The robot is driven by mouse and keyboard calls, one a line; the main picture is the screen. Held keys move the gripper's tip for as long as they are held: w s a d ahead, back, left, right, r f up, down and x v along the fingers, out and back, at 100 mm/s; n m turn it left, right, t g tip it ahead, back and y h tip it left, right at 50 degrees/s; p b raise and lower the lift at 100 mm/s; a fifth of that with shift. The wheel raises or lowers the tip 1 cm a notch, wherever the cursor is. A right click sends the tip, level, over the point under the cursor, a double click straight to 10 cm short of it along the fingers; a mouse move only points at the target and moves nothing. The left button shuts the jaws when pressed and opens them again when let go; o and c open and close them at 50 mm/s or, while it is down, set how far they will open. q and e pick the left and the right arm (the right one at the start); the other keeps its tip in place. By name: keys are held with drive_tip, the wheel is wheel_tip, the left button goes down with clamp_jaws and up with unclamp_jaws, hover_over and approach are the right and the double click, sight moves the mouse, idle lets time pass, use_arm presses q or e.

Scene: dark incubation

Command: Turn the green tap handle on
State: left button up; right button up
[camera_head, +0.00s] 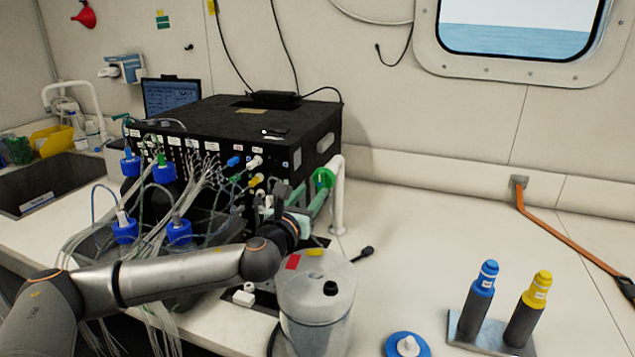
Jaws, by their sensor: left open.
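The green tap handle (325,178) is at the right front corner of the black instrument box, beside a white curved tap pipe (338,200). My left arm comes in from the left across the counter. My left gripper (307,203) is open, just below and left of the green handle. Its fingers point up toward the handle and overlap the green parts there. I cannot tell whether they touch the handle. My right gripper is not in view.
A black instrument box (250,122) with many tubes stands behind the arm. A white lidded canister (316,310) is close below the gripper. Blue and yellow bottles (478,297) stand in a holder at the right. The counter (430,240) right of the tap is mostly clear.

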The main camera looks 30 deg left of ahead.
sight(320, 182)
use_arm(q)
drive_tip(key=shift+x, duration=2.4)
clamp_jaws()
